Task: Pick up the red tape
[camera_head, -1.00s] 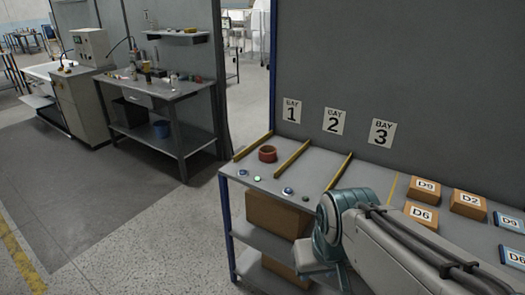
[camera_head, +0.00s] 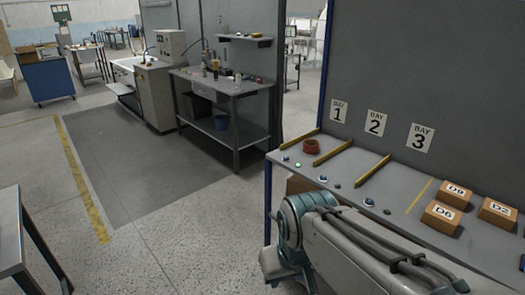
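The red tape (camera_head: 311,146) is a roll lying flat on the grey workbench (camera_head: 398,192), in the bay under the BAY 1 sign (camera_head: 339,111). Yellow dividers stand on both sides of it. My arm reaches in from the lower right, in front of the bench. The arm's teal joint shows near the bench's front edge, well apart from the tape. My gripper is not visible in the head view, so its fingers and anything in them are hidden.
Yellow dividers (camera_head: 333,152) separate the bays. Small buttons (camera_head: 323,180) line the front edge. Cardboard boxes (camera_head: 441,217) labelled D6, D9 and D2 sit at the right. A wall panel stands behind. Open floor (camera_head: 180,230) lies to the left, with a table (camera_head: 10,236) at the far left.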

